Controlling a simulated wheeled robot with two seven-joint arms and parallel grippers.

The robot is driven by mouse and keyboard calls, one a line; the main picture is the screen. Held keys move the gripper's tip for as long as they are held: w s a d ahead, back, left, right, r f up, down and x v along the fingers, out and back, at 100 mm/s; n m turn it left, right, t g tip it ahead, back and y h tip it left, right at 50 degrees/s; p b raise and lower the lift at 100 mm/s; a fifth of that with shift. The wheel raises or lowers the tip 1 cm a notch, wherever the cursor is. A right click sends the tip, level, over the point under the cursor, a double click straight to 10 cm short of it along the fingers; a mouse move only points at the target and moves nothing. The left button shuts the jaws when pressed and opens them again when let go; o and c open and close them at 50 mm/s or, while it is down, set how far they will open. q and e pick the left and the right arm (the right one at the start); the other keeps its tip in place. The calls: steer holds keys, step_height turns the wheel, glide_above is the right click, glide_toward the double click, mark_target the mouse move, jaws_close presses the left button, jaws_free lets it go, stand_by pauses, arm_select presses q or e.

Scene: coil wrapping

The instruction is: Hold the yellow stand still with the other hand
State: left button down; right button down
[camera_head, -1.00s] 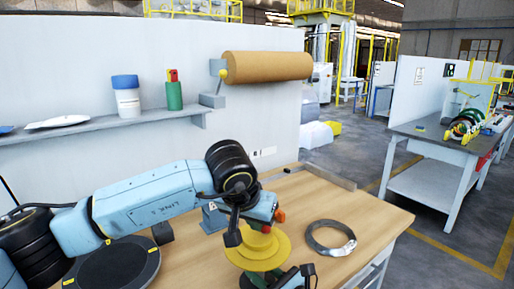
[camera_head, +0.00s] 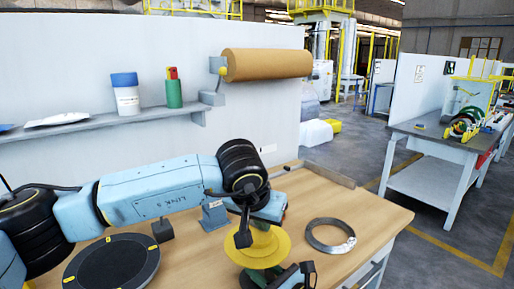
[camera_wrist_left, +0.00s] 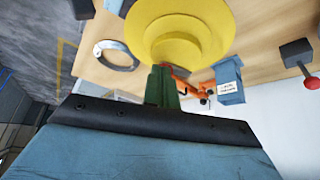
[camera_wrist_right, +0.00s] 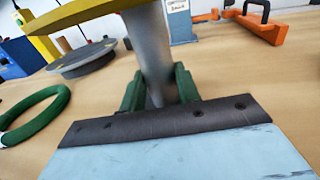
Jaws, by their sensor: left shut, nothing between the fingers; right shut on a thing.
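The yellow stand (camera_head: 270,247) is at the front of the wooden table, with a wide yellow disc and a narrower top. The left wrist view shows its yellow discs (camera_wrist_left: 180,35) from above. The right wrist view shows a grey post (camera_wrist_right: 150,45) under a yellow disc. My right gripper (camera_wrist_right: 160,88) is shut on this post; it also shows at the bottom of the head view.
A grey wire coil (camera_head: 330,236) lies right of the stand. A black turntable (camera_head: 112,264) is at the left, a blue box (camera_head: 214,216) behind the stand. The right wrist view shows a green ring (camera_wrist_right: 35,115) and an orange tool (camera_wrist_right: 265,25). A brown roll (camera_head: 268,65) hangs on the wall.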

arm_select(q)
steer(key=shift+s, duration=0.1)
arm_select(e)
steer(key=shift+s+a+f, duration=0.1)
steer(key=shift+a, duration=0.05)
stand_by(0.3)
arm_select(q)
steer(key=shift+s+a+r, duration=0.1)
steer(key=shift+s+r, duration=0.05)
steer(key=shift+s, duration=0.05)
step_height(320, 180, up, 6)
steer(key=shift+f, duration=0.1)
stand_by(0.4)
steer(key=shift+w+a+f, duration=0.15)
steer(key=shift+a+f, duration=0.2)
steer(key=shift+f, duration=0.65)
steer(key=shift+w+a+f, duration=0.2)
steer(key=shift+a+f, duration=0.15)
steer(key=shift+f, duration=0.7)
steer(key=shift+w+a+f, duration=0.15)
steer(key=shift+a+f, duration=0.2)
steer(key=shift+f, duration=0.65)
steer(key=shift+w+d, duration=0.25)
